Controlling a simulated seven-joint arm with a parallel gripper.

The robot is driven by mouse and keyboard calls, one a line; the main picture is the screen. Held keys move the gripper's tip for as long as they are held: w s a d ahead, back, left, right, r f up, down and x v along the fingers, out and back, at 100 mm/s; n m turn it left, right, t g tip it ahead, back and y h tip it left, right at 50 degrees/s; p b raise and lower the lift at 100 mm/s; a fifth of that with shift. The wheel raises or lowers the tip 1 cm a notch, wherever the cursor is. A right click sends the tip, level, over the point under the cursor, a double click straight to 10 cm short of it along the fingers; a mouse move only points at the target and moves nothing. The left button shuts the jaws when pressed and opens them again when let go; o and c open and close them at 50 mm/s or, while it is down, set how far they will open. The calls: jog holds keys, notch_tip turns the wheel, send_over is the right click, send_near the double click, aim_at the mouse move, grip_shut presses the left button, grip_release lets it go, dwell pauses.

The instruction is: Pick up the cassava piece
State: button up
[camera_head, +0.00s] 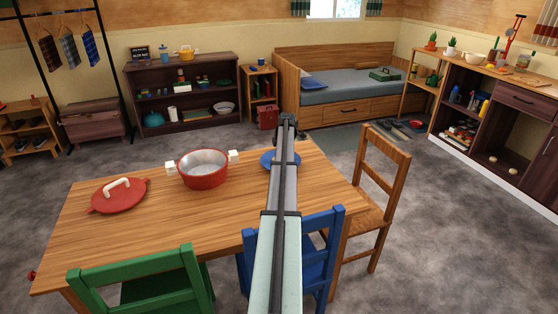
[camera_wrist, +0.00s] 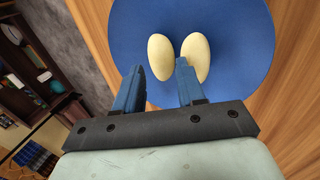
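Two pale yellow, smooth oblong pieces lie side by side on a blue plate (camera_wrist: 235,25) in the wrist view. The left piece (camera_wrist: 160,57) and the right piece (camera_wrist: 196,55) look alike; I cannot tell whether both are cassava. My gripper (camera_wrist: 158,68) is open and points at the plate. The left piece shows between its two blue fingertips, and the right piece is partly behind the right finger. I see no contact with either. In the head view the plate (camera_head: 266,158) is on the wooden table, partly hidden by my arm, and the pieces are hidden.
A red pot (camera_head: 203,171) and a red lid (camera_head: 119,196) are on the table (camera_head: 230,222), left of the plate. A green chair (camera_head: 150,270), a blue chair (camera_head: 322,240) and a wooden chair (camera_head: 383,185) stand around it. The table's front left is clear.

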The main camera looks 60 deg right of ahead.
jog(key=shift+x, duration=1.8)
jog(key=shift+f, duration=0.1)
jog(key=c, duration=0.7)
